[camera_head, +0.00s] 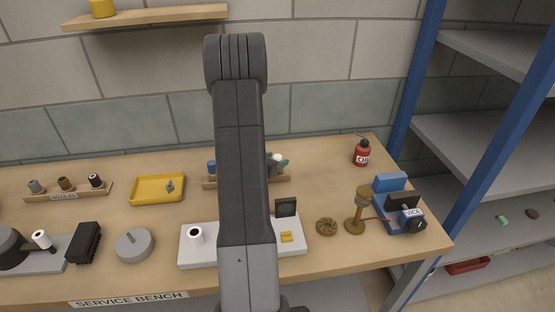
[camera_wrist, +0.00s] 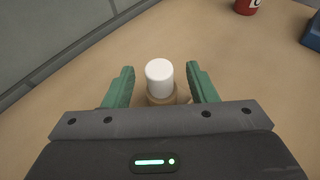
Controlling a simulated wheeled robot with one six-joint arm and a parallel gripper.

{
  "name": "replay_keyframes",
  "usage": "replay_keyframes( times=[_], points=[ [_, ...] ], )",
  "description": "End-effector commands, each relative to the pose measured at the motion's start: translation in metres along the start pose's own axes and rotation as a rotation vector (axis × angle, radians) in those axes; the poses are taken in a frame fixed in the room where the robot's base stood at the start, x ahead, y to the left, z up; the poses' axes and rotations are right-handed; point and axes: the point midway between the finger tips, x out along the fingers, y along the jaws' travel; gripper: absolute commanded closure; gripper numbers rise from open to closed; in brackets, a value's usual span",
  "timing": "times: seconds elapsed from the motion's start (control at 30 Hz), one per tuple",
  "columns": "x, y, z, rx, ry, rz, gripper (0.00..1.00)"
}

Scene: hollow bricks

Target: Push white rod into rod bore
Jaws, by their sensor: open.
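The white rod (camera_wrist: 159,77) stands upright between the green fingers of my gripper (camera_wrist: 160,68) in the wrist view. The fingers are open, with a gap on each side of the rod. Its lower end meets a tan wooden holder. In the head view the rod's white top (camera_head: 277,157) shows beside a green finger at the wooden rack (camera_head: 283,179), partly behind my arm. A white cylinder with a dark hole (camera_head: 195,236) stands on a pale plate (camera_head: 200,258); I cannot tell whether this hole is the rod bore. My arm hides the plate's middle.
A yellow tray (camera_head: 146,197) and a nozzle rack (camera_head: 68,191) are left of my arm. A red oil can (camera_head: 361,153), a brass stand (camera_head: 357,215) and a blue vice (camera_head: 408,219) are right. Bare bench lies between the rack and oil can.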

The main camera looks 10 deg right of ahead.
Motion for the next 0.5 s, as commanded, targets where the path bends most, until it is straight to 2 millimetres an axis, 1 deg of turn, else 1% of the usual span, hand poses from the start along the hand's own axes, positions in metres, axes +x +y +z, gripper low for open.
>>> replay_keyframes(
  times=[0.03,0.17,0.43,0.47,0.5],
  points=[
    [0.007,0.000,0.002,0.001,0.001,-0.003,0.48],
    [0.017,0.001,0.001,0.000,0.000,0.000,0.48],
    [0.019,0.001,0.000,0.001,-0.001,0.000,0.48],
    [0.019,0.001,0.000,0.001,-0.001,0.000,0.54],
    [0.019,0.001,0.000,0.001,-0.001,0.000,0.62]
  ],
)
